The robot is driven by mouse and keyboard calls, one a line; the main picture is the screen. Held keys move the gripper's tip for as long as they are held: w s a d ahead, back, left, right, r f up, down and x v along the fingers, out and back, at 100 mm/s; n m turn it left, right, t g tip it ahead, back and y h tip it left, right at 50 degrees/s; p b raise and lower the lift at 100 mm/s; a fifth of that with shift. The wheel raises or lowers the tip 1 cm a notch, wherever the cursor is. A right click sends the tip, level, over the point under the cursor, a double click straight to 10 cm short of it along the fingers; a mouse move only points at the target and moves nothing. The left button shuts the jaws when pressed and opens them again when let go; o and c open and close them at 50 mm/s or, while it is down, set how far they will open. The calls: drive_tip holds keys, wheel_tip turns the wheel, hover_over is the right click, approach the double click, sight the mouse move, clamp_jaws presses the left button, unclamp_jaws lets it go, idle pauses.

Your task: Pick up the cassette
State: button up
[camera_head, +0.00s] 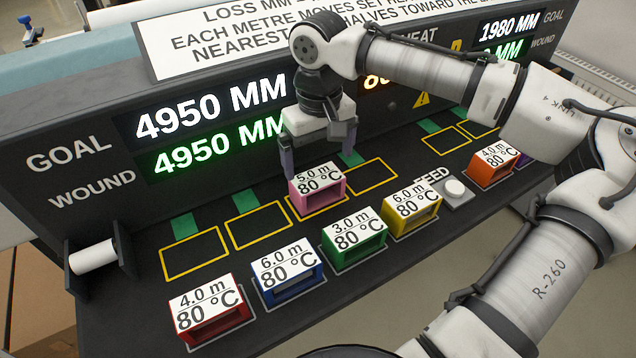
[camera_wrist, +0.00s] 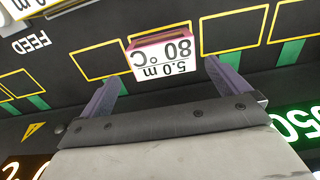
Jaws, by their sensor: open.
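Several labelled cassettes stand on the dark panel. The pink cassette (camera_head: 318,189), marked 5.0 m 80 °C, sits in a yellow-outlined slot; it also shows in the wrist view (camera_wrist: 160,56). My gripper (camera_head: 319,168) is open above and behind it, fingers pointing down. In the wrist view my gripper (camera_wrist: 162,73) has one finger towards each side of the pink cassette, with gaps; contact is not visible. In front are a red cassette (camera_head: 208,312), a blue cassette (camera_head: 288,275), a green cassette (camera_head: 354,241) and a yellow cassette (camera_head: 412,207). An orange cassette (camera_head: 494,166) is at right.
Empty yellow-outlined slots (camera_head: 195,253) lie left and right of the pink cassette. A FEED button (camera_head: 454,190) is right of the yellow cassette. The display wall (camera_head: 90,185) rises close behind my gripper, reading goal 4950 MM and wound 4950 MM. A white roller (camera_head: 93,256) is at left.

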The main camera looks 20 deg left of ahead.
sight(317, 178)
drive_tip(key=f, duration=0.4)
drive_tip(key=f+p, duration=0.1)
drive_tip(key=f, duration=0.4)
drive_tip(key=shift+a, duration=0.2)
drive_tip(key=shift+r, duration=0.1)
drive_tip(key=c, duration=0.9)
drive_tip(key=shift+r, duration=0.1)
